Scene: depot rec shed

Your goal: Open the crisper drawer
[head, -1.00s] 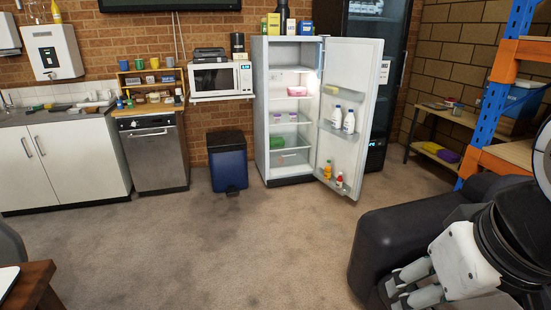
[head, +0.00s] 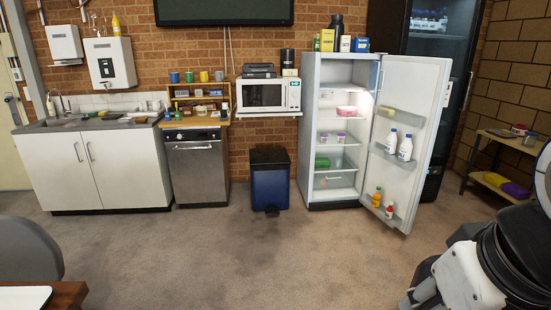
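The white fridge (head: 312,110) stands against the brick wall right of centre, its door (head: 417,95) swung open to the right. The clear crisper drawer (head: 334,180) sits at the bottom of the fridge and looks shut. A green item (head: 322,162) is just above it. My gripper (head: 420,292) is at the bottom right, far from the fridge across the floor. Only part of it shows, so I cannot tell whether its fingers are apart.
A blue pedal bin (head: 270,185) stands left of the fridge. Bottles (head: 404,147) stand in the door shelves. A grey chair (head: 30,248) and a table corner (head: 65,296) are at lower left. Carpet before the fridge is clear. A low shelf (head: 505,160) is at right.

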